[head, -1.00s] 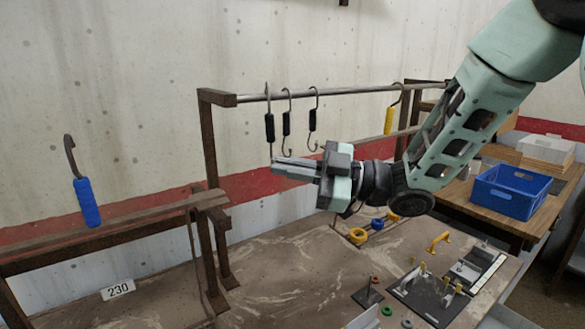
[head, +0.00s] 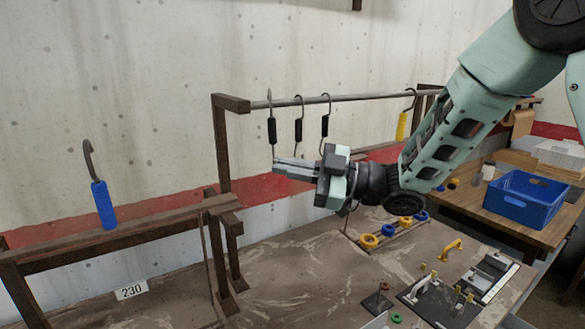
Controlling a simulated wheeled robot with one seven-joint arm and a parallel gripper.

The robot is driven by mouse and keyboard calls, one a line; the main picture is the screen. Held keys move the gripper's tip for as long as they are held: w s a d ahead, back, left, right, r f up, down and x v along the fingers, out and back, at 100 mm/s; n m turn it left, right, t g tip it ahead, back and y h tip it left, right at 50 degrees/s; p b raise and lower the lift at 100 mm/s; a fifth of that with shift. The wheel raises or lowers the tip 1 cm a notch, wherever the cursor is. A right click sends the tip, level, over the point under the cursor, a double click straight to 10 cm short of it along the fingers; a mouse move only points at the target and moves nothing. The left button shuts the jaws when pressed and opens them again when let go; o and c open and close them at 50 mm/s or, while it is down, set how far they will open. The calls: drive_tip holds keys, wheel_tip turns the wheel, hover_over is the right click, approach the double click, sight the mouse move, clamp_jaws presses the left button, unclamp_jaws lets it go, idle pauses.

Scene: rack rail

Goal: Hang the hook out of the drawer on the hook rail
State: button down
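My gripper (head: 277,165) is in front of the hook rail (head: 350,98), pointing left. Its fingers look closed on the lower wire end of a black-sleeved hook (head: 271,131), which stands upright above them. The bend of this hook is at the rail, near its left end, a little higher than the bends of the neighbouring hooks; I cannot tell whether it sits over the rail or in front of it. Two more black-sleeved hooks (head: 299,130) (head: 325,126) hang to its right. A yellow-sleeved hook (head: 401,126) hangs further right. I see no drawer.
A blue-sleeved hook (head: 104,205) stands at the brown frame (head: 120,233) on the left. The bench below carries a "230" label (head: 131,290), yellow and blue rings (head: 405,222), a yellow handle (head: 451,246) and fixtures (head: 440,300). A blue crate (head: 525,197) stands on the right table.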

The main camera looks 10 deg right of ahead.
drive_tip(key=shift+w+a+f, duration=0.2)
drive_tip(key=shift+w+a, duration=0.1)
drive_tip(key=shift+w, duration=0.4)
drive_tip(key=shift+w+a+f, duration=0.25)
drive_tip(key=shift+w+a, duration=0.05)
drive_tip(key=shift+w, duration=0.45)
drive_tip(key=shift+w+a+f, duration=0.2)
drive_tip(key=shift+w+a, duration=0.1)
drive_tip(key=shift+w, duration=0.4)
drive_tip(key=shift+f, duration=0.1)
drive_tip(key=c, duration=1.6)
unclamp_jaws()
drive_tip(key=shift+o, duration=0.2)
